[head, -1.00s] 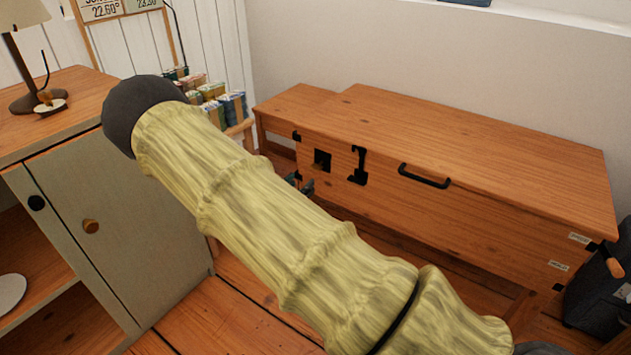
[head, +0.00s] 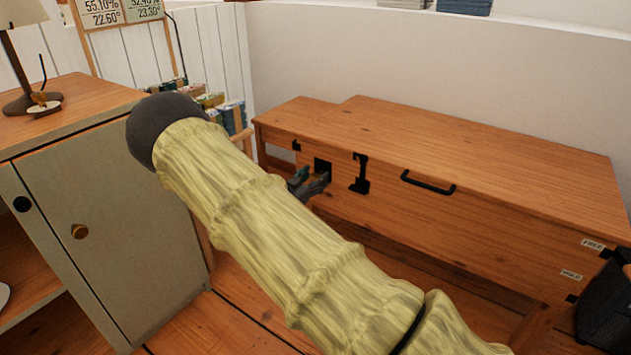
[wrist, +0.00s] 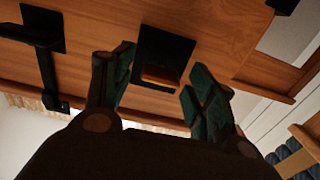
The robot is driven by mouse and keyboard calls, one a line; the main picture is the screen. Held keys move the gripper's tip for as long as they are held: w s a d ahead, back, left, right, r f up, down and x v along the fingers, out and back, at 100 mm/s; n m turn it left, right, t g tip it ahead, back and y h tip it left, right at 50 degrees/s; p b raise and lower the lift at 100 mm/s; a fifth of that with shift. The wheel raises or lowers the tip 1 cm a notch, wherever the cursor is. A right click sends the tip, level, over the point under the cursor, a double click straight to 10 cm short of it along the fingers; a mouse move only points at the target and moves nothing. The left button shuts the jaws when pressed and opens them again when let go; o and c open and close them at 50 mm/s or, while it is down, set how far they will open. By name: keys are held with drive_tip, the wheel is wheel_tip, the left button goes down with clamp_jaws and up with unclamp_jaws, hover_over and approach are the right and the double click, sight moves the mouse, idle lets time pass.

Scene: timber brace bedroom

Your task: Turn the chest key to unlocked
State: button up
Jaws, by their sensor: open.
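The wooden chest (head: 470,215) stands against the back wall with its lid down. Its black lock plate (head: 321,166) is on the front, left of a black hasp (head: 360,174). In the wrist view the lock plate (wrist: 167,45) carries an orange-brown key (wrist: 160,76) that sticks out from it. My gripper (head: 311,182) is just in front of the plate in the head view. In the wrist view my gripper (wrist: 158,76) is open, with one finger on each side of the key. I cannot tell whether either finger touches it. The head view hides the key.
A grey cabinet (head: 115,210) with a wooden top stands on the left, close to my arm. A shelf of small boxes (head: 235,115) is behind my arm. A dark bin (head: 605,305) stands at the chest's right end. A black handle (head: 428,184) juts from the chest front.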

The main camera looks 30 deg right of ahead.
drive_tip(key=shift+w+d, duration=0.2)
drive_tip(key=shift+d, duration=0.35)
drive_tip(key=c, duration=1)
drive_tip(key=shift+c, duration=0.2)
